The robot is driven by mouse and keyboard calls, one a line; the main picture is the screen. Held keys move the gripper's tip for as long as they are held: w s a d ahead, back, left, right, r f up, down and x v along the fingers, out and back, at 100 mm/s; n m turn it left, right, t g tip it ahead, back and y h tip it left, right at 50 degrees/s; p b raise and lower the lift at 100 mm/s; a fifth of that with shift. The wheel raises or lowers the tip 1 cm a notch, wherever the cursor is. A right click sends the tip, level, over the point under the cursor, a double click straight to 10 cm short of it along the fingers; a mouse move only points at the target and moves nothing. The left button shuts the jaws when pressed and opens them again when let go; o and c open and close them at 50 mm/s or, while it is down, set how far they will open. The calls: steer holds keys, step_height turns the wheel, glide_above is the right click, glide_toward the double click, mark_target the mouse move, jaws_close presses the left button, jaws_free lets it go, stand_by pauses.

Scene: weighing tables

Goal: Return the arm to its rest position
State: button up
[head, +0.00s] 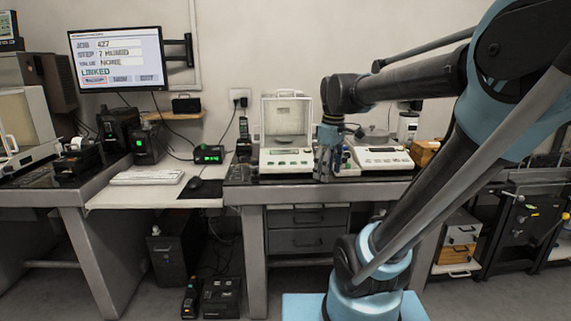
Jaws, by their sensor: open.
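My arm (455,165) reaches up from its blue base at the lower right, bends at the top right and extends back left toward the weighing table. My gripper (324,166) hangs fingers-down at the arm's far end, near the front edge of the table, between two balances in the picture. It is open, and I see nothing held in it. Its fingers are small and dark here, and whether they touch anything cannot be told.
A balance with a glass draft shield (287,130) stands left of my gripper, and a second balance (380,156) stands right. The dark weighing table (253,192) carries them. A monitor (117,58), keyboard (147,177) and mouse (195,183) are at left. A dark cabinet (525,215) stands at right.

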steer(key=s+d+f+m, duration=0.2)
steer(key=s+f+m, duration=0.3)
steer(key=f, duration=0.3)
steer(key=s+d+f+m+t, duration=0.1)
steer(key=s+d+f+m, duration=0.2)
steer(key=s+f+m, duration=0.2)
steer(key=s+f, duration=0.2)
steer(key=s, duration=0.1)
steer(key=shift+d+f, duration=0.35)
steer(key=shift+f, duration=0.05)
steer(key=shift+w+f, duration=0.2)
steer(key=shift+w, duration=0.25)
